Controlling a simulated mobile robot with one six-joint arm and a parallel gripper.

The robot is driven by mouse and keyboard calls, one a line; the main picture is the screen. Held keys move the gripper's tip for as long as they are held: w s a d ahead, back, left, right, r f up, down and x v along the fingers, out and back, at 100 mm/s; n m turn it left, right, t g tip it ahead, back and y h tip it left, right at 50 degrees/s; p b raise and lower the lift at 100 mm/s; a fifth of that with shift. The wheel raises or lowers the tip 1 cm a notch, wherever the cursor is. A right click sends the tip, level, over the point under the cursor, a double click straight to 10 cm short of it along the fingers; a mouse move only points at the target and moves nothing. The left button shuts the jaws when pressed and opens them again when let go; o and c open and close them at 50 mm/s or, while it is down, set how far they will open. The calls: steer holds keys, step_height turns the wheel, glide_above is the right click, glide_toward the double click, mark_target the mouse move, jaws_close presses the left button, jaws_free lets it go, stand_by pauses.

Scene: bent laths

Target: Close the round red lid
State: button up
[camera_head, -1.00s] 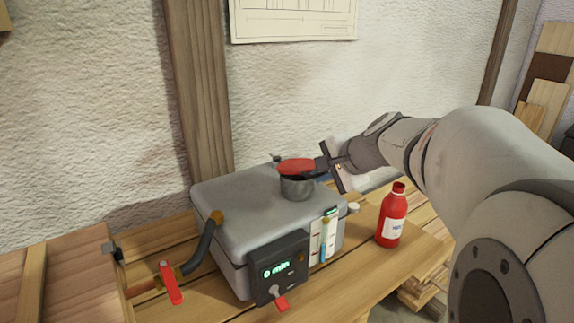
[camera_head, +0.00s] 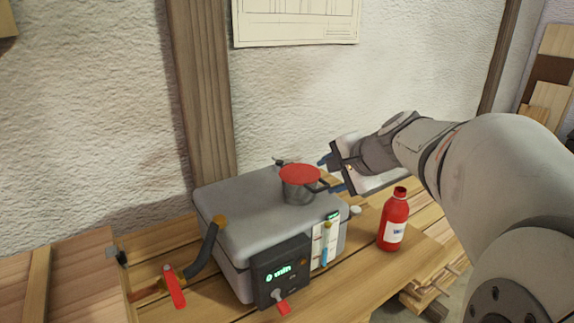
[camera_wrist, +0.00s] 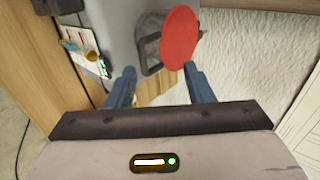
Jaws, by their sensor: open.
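The round red lid (camera_head: 300,174) is at the top of a dark grey round pot-like neck (camera_head: 298,192) on the grey box. In the wrist view the lid (camera_wrist: 180,38) shows its flat face, set off to the wall side of the neck (camera_wrist: 150,50), so it looks tilted up rather than flat on the rim. My gripper (camera_head: 330,175) is open and empty just right of the lid. In the wrist view its two blue fingers (camera_wrist: 160,70) stand apart, with the right fingertip close to the lid's lower edge; I cannot tell whether they touch.
The grey box (camera_head: 245,205) stands on a wooden bench (camera_head: 350,270). Its front has a dark display panel (camera_head: 281,272) with a red-tipped lever. A red bottle (camera_head: 394,222) stands to the right. A hose (camera_head: 204,250) and a red-handled tool (camera_head: 174,287) are at the left. The wall is behind.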

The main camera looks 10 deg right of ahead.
steer(key=p+v, duration=0.1)
steer(key=v, duration=0.5)
steer(key=shift+p, duration=0.35)
